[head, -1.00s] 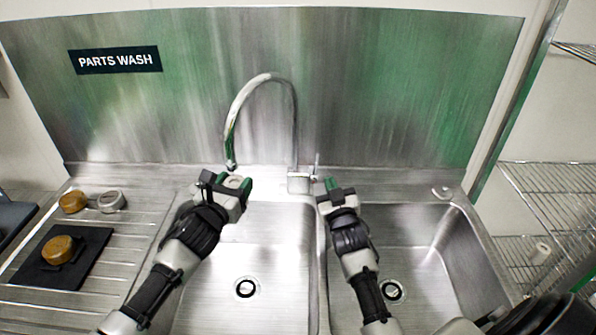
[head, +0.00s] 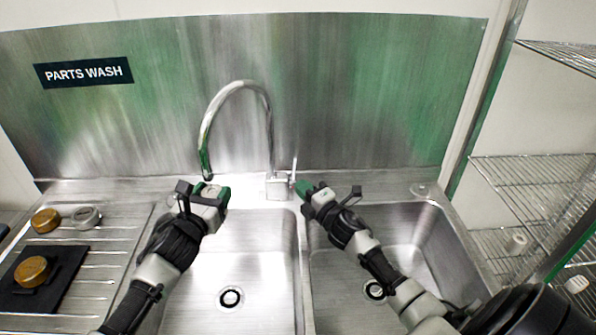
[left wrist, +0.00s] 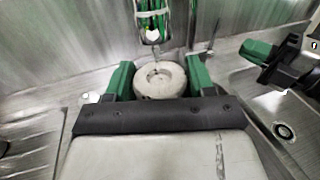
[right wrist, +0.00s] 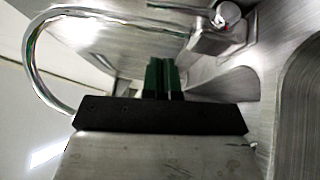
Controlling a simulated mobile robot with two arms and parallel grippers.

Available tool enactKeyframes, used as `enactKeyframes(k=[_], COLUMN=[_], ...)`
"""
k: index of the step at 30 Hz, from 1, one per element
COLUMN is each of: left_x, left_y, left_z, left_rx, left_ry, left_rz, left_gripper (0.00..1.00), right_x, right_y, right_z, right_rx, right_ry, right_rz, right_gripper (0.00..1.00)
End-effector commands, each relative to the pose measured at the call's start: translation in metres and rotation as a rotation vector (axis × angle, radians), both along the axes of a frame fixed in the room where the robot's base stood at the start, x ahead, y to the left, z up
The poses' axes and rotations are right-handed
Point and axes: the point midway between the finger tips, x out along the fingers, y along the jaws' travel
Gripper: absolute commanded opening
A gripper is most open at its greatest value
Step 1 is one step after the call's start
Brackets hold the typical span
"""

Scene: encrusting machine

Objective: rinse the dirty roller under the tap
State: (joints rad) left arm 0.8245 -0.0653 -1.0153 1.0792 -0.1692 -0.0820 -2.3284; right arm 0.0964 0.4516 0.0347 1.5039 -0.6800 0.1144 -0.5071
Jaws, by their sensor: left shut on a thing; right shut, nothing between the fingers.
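My left gripper (head: 209,193) is shut on a pale round roller (left wrist: 160,80) with a recess in its top. It holds the roller over the back of the left basin, just below the spout end of the curved tap (head: 206,130). A thin pale line shows between spout and roller in the left wrist view; I cannot tell surely if it is water. My right gripper (head: 304,188) is shut and empty, close beside the tap base (head: 279,186) and its lever (head: 294,170). In the right wrist view its fingers (right wrist: 162,78) are together; contact with the lever is unclear.
Two brown round parts (head: 46,220) (head: 33,271) and a grey one (head: 86,217) are on the left drainboard, one brown part on a black mat (head: 68,270). The left basin (head: 258,270) and right basin (head: 405,235) look empty. Wire shelves (head: 530,185) stand at right.

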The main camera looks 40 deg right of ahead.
Motion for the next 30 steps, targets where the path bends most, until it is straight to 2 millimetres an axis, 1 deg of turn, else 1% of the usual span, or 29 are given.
enactKeyframes(k=[1,5,6,9,12,17,27,30], left_x=[0.000,0.000,0.000,0.000,0.000,0.000,0.000,0.000], left_y=[0.000,0.000,0.000,0.000,0.000,0.000,0.000,0.000], left_z=[0.001,0.001,0.001,0.001,0.001,0.001,0.001,0.001], left_rx=[-0.001,-0.001,-0.001,-0.001,-0.001,-0.001,-0.001,-0.001], left_ry=[-0.001,-0.001,-0.001,-0.001,-0.001,-0.001,-0.001,-0.001], left_rz=[0.000,-0.001,-0.001,-0.001,-0.001,-0.001,-0.001,-0.001], left_gripper=[0.27,0.27,0.27,0.27,0.27,0.27,0.27,0.27], right_x=[0.011,0.035,0.040,0.050,0.057,0.062,0.063,0.066], right_y=[0.000,0.001,-0.003,-0.014,-0.020,-0.025,-0.026,-0.028], right_z=[0.003,0.005,0.006,0.007,0.007,0.008,0.008,0.010], right_rx=[0.001,0.001,0.000,0.001,0.002,0.003,0.003,0.002], right_ry=[-0.002,-0.003,-0.001,0.000,0.000,0.000,0.000,-0.001], right_rz=[-0.001,-0.001,-0.003,-0.003,-0.002,0.000,0.000,-0.001], right_gripper=[0.00,0.00,0.00,0.00,0.00,0.00,0.00,0.00])
